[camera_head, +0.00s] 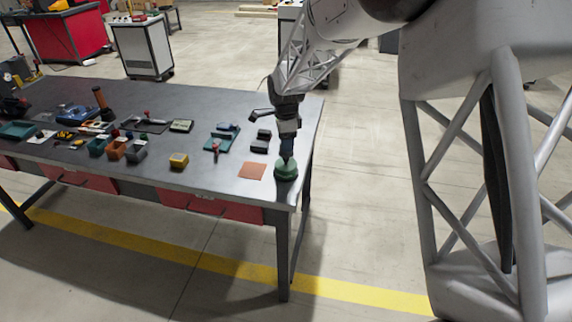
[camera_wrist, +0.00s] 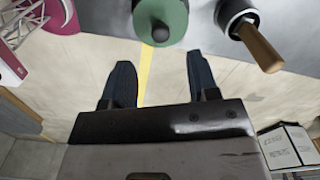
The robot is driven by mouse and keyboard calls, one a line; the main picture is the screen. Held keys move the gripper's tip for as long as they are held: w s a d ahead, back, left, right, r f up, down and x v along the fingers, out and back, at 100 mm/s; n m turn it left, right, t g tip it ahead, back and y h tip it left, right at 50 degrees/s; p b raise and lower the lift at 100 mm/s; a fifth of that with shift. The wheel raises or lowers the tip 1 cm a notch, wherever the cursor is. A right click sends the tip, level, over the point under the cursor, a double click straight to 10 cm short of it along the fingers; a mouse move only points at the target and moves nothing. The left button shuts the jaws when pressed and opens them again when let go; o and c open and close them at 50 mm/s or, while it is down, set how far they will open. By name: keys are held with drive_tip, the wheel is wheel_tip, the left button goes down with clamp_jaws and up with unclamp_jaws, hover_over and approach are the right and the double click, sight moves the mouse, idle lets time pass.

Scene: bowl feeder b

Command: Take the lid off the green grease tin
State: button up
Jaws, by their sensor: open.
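The green grease tin (camera_head: 286,171) stands near the front right corner of the workbench (camera_head: 215,182). My gripper (camera_head: 287,155) points down over it, close to its top; I cannot tell whether they touch. In the wrist view a green round thing with a dark knob (camera_wrist: 161,18), probably the tin and its lid, is cut off by the top edge. My open gripper (camera_wrist: 160,75) shows its two dark fingers wide apart, with nothing between them. The green thing lies past the fingertips. The seam between lid and tin cannot be made out.
An orange square (camera_head: 252,171) lies left of the tin. The wrist view shows a brown handle (camera_wrist: 262,50) in a grey holder. The bench edge is close on the right.

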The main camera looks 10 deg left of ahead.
sight(286, 157)
drive_tip(key=shift+f, duration=1.3)
drive_tip(key=shift+f, duration=2.6)
drive_tip(key=c, duration=1)
drive_tip(key=shift+r, duration=0.2)
drive_tip(key=shift+r, duration=0.6)
wheel_tip(286, 157, up, 2)
drive_tip(key=shift+w+r, duration=0.1)
drive_tip(key=s+d, duration=0.3)
drive_tip(key=s, duration=0.4)
drive_tip(key=s+d+r, duration=0.1)
drive_tip(key=s+d, duration=0.3)
drive_tip(key=s, duration=0.3)
drive_tip(key=shift+s, duration=0.2)
